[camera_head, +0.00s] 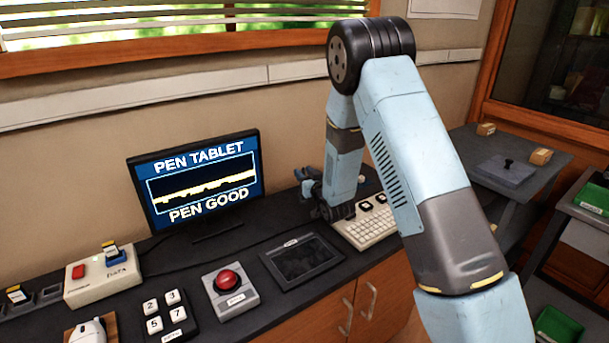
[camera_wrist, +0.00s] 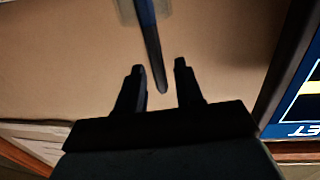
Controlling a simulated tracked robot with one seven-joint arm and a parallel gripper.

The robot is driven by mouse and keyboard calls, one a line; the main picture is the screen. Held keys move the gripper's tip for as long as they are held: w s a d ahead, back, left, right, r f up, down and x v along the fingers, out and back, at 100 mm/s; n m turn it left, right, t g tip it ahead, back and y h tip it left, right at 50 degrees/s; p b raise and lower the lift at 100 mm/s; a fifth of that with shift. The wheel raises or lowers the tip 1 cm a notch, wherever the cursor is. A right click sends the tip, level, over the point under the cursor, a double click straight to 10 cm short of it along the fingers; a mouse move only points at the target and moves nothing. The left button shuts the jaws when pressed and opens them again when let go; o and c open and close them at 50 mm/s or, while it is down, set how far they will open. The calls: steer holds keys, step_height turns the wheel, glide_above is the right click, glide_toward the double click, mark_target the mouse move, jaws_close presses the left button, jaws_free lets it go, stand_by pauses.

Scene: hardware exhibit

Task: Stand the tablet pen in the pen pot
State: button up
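In the wrist view a slim dark blue pen (camera_wrist: 151,50) comes down from the top edge. Its tapered end lies between the fingertips of my gripper (camera_wrist: 160,68), with a gap to each finger. My gripper is open. A pale, see-through shape (camera_wrist: 126,12) surrounds the pen's other end; it may be the pen pot, but it is cut off by the frame. In the head view my gripper (camera_head: 304,184) is low over the back of the counter, right of the monitor. Pen and pot cannot be made out there.
The monitor (camera_head: 196,181) reads "PEN TABLET" and "PEN GOOD". A black tablet (camera_head: 301,260) lies in front, with a white keyboard (camera_head: 368,229) to its right. A red-button box (camera_head: 229,290), number pad (camera_head: 165,316) and cream box (camera_head: 102,275) stand to the left.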

steer(key=v, duration=1.2)
steer(key=s+d+r+m+g+h, duration=0.25)
steer(key=d+r, duration=0.35)
steer(key=r, duration=0.3)
steer(key=s+d+r+m+g+h, duration=0.15)
steer(key=s+d+r+h, duration=0.25)
steer(key=d+r, duration=0.4)
steer(key=s+d+r+g, duration=0.1)
steer(key=s+r+g, duration=0.1)
steer(key=s, duration=0.7)
steer(key=s+d+r+g+h, duration=0.1)
steer(key=s+d+r+g, duration=0.1)
steer(key=s, duration=0.7)
steer(key=s+d+r+m+g, duration=0.1)
steer(key=s+r, duration=0.3)
steer(key=s, duration=0.6)
steer(key=shift+d+g, duration=0.3)
steer(key=shift+g, duration=0.4)
steer(key=shift+r, duration=0.1)
